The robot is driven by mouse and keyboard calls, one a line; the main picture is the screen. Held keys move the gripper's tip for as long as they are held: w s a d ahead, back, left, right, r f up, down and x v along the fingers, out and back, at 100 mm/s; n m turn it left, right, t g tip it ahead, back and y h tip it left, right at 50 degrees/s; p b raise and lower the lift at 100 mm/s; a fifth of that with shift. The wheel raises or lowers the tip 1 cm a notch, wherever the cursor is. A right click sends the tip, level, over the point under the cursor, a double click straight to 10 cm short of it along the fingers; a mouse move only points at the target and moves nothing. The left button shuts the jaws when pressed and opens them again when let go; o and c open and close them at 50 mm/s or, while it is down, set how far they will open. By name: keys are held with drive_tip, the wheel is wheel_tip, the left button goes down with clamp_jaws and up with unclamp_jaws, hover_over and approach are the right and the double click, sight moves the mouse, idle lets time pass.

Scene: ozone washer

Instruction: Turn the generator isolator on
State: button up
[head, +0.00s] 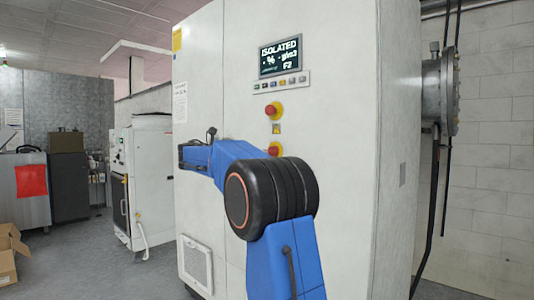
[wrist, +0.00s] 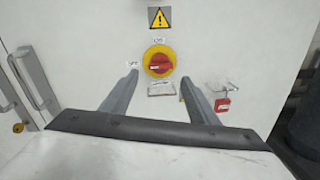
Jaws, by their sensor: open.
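The generator isolator (wrist: 159,61) is a red rotary handle on a yellow round plate, on a pale panel in the wrist view. Its handle lies roughly horizontal, with a small label (wrist: 133,66) at its left and another (wrist: 159,41) above. My gripper (wrist: 159,77) is open, its two grey fingers on either side of the isolator's lower part in the picture. I see no contact. The cabinet display (head: 280,56) reads ISOLATED.
A grey door handle (wrist: 34,78) is at left. Open floor (head: 90,250) lies left.

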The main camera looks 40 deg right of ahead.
sight(269, 151)
drive_tip(key=d, duration=0.9)
drive_tip(key=shift+d, duration=0.3)
drive_tip(key=shift+c, duration=0.2)
drive_tip(key=c, duration=0.8)
